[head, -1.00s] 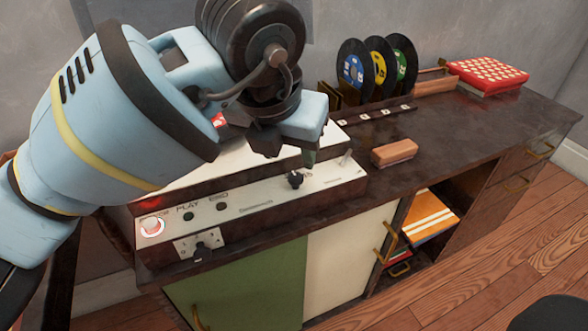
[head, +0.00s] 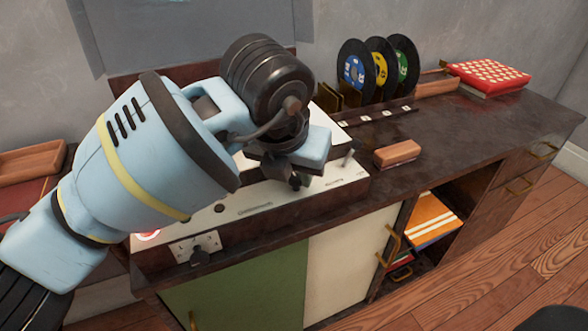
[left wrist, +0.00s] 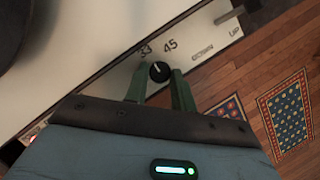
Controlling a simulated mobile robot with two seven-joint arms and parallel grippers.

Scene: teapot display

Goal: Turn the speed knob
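The speed knob (left wrist: 159,71) is small, round and black with a white pointer mark, on the player's pale front panel near the printed 33 and 45. In the left wrist view it sits between the green fingertips of my left gripper (left wrist: 159,80). The fingers are apart, one on each side and very close to the knob; whether they press on it I cannot tell. In the head view my left gripper (head: 298,180) is low over the front panel of the record player (head: 260,206) and covers most of the knob. My right gripper is not in view.
A metal lever (head: 349,154) stands at the panel's right end. Beside it, an orange-brown block (head: 397,153) lies on the dark cabinet top (head: 455,128). Several records (head: 380,70) stand at the back, with a red patterned box (head: 488,76) to the right.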

